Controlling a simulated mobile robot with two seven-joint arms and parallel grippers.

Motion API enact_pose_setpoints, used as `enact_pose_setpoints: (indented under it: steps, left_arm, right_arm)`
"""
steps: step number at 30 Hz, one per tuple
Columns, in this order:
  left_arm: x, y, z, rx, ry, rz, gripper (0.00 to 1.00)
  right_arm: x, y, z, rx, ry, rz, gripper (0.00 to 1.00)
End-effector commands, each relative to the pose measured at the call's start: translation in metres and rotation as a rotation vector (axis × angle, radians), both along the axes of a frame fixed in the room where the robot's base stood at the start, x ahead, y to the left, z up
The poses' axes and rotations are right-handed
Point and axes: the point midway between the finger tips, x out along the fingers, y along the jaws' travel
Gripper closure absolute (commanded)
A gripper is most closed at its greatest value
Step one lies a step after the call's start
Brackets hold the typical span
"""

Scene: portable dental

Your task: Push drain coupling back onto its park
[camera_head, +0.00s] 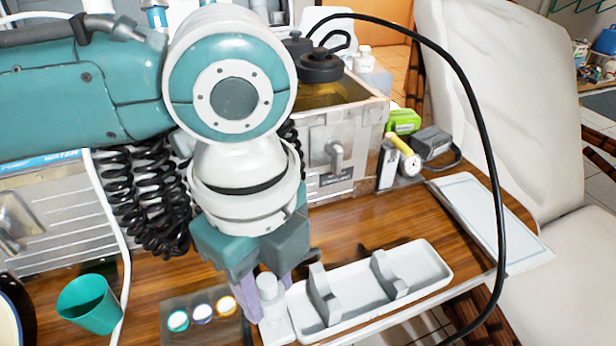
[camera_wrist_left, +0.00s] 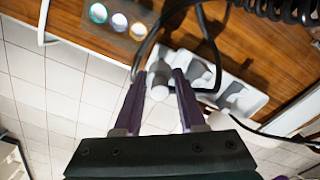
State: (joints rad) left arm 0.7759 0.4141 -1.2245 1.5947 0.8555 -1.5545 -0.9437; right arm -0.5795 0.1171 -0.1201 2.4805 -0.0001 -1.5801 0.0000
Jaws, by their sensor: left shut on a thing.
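My left gripper (camera_head: 266,284) points down over the front of the wooden table, its purple fingers on either side of a pale, cylindrical piece (camera_head: 269,291), which looks like the drain coupling. The piece sits above or against a white block (camera_head: 278,327) beside a white tray; I cannot tell whether it is fully seated. In the left wrist view, the fingers (camera_wrist_left: 159,76) close around the same pale piece (camera_wrist_left: 160,90). The fingers and wrist hide part of it. My right gripper is not in view.
A white tray (camera_head: 430,283) with two grey uprights lies just right of the gripper. A dark plate with coloured pots (camera_head: 202,313) and a green cup (camera_head: 90,303) are to the left. A black hose (camera_head: 484,120) arches down the right side. A metal case (camera_head: 352,125) stands behind.

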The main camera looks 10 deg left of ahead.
Motion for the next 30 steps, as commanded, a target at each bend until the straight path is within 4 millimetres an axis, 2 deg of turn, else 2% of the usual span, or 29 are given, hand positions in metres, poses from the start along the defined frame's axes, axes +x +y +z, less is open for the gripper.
enact_pose_setpoints:
  steps: [7,18,30]
  left_arm:
    - [0.000,0.000,-0.004,0.000,0.001,0.000,1.00]
    - [0.000,0.000,-0.023,-0.001,0.000,0.000,1.00]
    - [0.000,0.000,-0.024,0.000,0.000,0.000,1.00]
  right_arm:
    - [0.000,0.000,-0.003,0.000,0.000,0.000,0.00]
    - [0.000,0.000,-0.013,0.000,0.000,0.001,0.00]
    - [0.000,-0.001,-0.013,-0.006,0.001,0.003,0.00]
